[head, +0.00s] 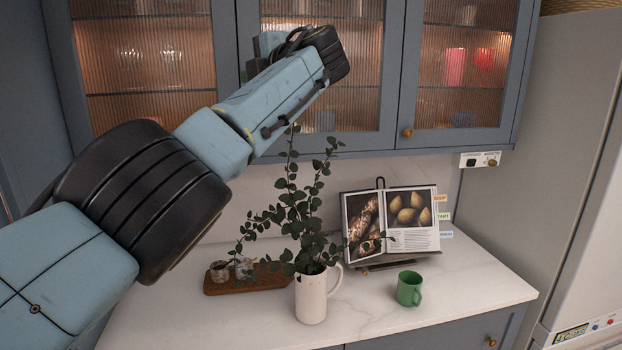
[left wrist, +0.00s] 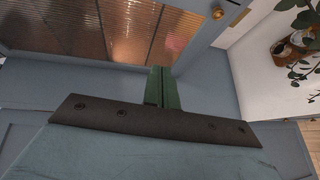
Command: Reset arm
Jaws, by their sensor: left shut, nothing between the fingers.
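My left arm (head: 210,140) reaches up from the lower left in the head view, its wrist raised in front of the glass-fronted wall cabinets. In the left wrist view my left gripper (left wrist: 163,88) shows two green fingers closed together with nothing between them. Its fingers cannot be made out in the head view. Ribbed cabinet glass (left wrist: 120,35) fills the top of the wrist view. My right gripper is in neither view.
Below the arm, a white counter (head: 455,285) holds a cream jug (head: 311,298) of leafy stems, a green mug (head: 409,289), an open cookbook (head: 412,215) on a stand, and a wooden board (head: 262,283) with small pots. A tall pale appliance (head: 590,200) stands right.

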